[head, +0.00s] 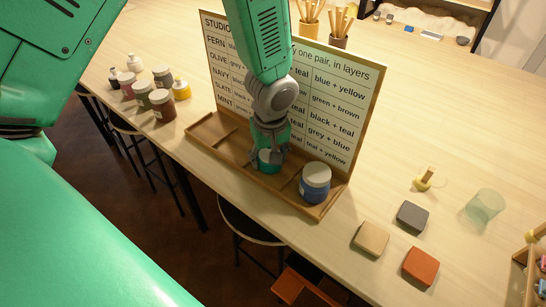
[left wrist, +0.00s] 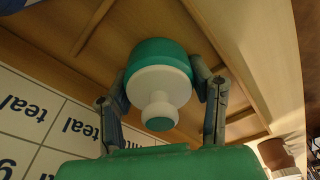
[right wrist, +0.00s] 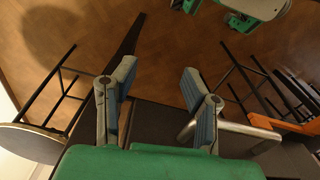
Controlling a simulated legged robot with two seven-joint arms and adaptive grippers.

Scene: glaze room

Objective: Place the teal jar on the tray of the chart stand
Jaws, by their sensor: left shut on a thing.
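The teal jar (head: 270,160) is at the middle part of the wooden tray (head: 232,152) of the chart stand (head: 362,80). In the left wrist view the teal jar (left wrist: 161,57) shows its white lid and round knob. My left gripper (head: 268,152), which also shows in the left wrist view (left wrist: 162,85), has its fingers shut on the jar's sides. I cannot tell whether the jar's base touches the tray floor. A blue jar with a white lid (head: 315,183) stands in the tray's right part. My right gripper (right wrist: 158,95) is open and empty, above the floor.
Several jars (head: 162,104) stand on the table left of the stand. Grey (head: 412,215), beige (head: 371,238) and orange (head: 420,266) blocks and a glass (head: 484,207) lie to the right. Brush pots stand behind the chart. Stools (head: 250,225) are below the table edge.

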